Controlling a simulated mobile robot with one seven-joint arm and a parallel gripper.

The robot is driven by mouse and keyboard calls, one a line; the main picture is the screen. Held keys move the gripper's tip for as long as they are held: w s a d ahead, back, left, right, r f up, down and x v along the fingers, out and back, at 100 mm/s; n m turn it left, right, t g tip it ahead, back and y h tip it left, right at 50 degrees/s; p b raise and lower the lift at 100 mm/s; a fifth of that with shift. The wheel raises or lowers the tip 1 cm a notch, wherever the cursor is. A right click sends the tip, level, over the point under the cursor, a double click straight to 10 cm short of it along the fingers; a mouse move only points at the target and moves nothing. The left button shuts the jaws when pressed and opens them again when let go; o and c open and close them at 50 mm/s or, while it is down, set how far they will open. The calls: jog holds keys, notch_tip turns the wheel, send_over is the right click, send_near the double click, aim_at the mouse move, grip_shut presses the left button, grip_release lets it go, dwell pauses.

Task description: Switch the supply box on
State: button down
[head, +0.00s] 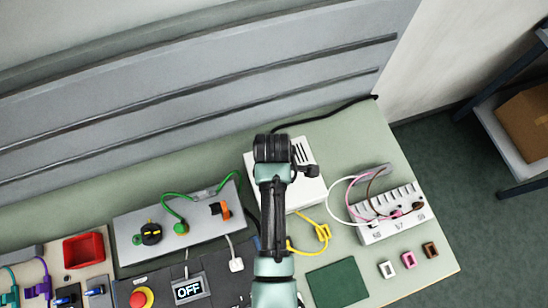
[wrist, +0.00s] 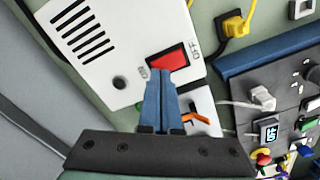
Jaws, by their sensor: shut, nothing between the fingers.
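The supply box is a white box (head: 312,190) with dark vent slots, standing on the green bench behind my arm. In the wrist view its white face (wrist: 110,60) fills the upper left. In the head view my arm hides the switch and fingertips.
A dark panel with a display reading OFF (head: 188,291) and a red button (head: 141,298) lies at the front left. A grey box (head: 135,222) with plugs is left of my arm. A terminal block (head: 385,232) with wires stands right. A yellow cable (head: 305,247) lies in front of the supply box.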

jog(key=shift+f+b, duration=0.7)
jog(key=shift+f, duration=0.35)
dwell(1.0)
jog(key=shift+r, duration=0.15)
notch_tip(320, 180, up, 7)
jog(key=p, duration=0.7)
jog(key=shift+p, duration=0.3)
